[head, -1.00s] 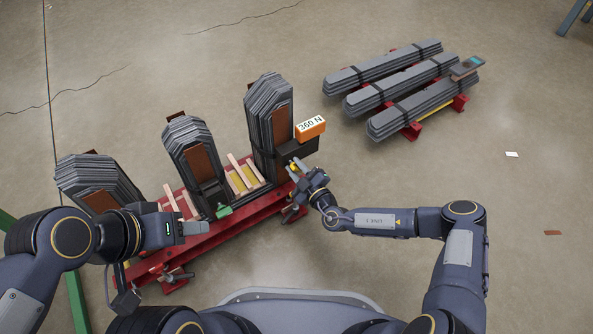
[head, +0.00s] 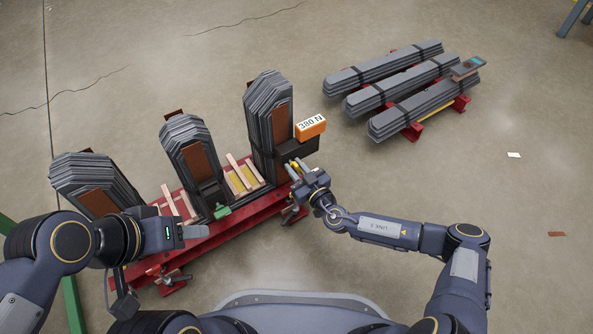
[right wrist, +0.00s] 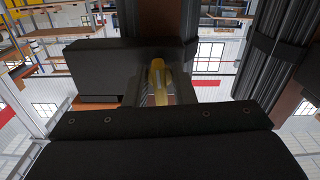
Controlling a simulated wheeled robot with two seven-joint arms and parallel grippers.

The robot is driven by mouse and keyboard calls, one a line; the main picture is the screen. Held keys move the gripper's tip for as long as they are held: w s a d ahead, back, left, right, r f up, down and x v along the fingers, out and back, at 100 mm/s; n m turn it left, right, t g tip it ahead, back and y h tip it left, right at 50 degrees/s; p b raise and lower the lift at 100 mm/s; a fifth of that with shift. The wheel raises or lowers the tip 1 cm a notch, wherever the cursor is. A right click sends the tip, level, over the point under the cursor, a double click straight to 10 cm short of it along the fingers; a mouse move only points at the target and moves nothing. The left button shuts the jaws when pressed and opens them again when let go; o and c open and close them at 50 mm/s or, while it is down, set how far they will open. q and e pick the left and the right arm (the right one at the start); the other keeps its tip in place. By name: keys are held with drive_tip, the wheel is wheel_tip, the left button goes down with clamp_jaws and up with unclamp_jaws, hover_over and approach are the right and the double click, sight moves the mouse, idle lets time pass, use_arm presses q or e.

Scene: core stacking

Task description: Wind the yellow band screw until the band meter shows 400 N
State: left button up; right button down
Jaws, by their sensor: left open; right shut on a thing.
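The band meter (head: 310,127) is an orange box whose white display reads 380 N. It sits on a dark bracket beside the rightmost upright core stack (head: 270,115), which a black band circles. My right gripper (head: 297,168) is shut on the yellow band screw (head: 292,166) just below the meter. In the right wrist view the yellow screw (right wrist: 157,77) shows between the fingers, partly hidden by the gripper body. My left gripper (head: 194,232) is open and empty in front of the middle upright stack (head: 197,158), near a small green part on the red frame.
A red frame (head: 235,228) carries the upright stacks, with wooden slats (head: 240,176) between them. Several long banded grey stacks (head: 402,85) lie at the back right on red supports, with a handheld device (head: 467,66) on one.

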drive_tip(key=shift+f+m, duration=0.1)
drive_tip(key=shift+m, duration=1.1)
drive_tip(key=shift+s+m, duration=0.1)
drive_tip(key=shift+m, duration=0.8)
drive_tip(key=c, duration=1.1)
unclamp_jaws()
drive_tip(key=shift+c, duration=0.2)
drive_tip(key=shift+d, duration=0.1)
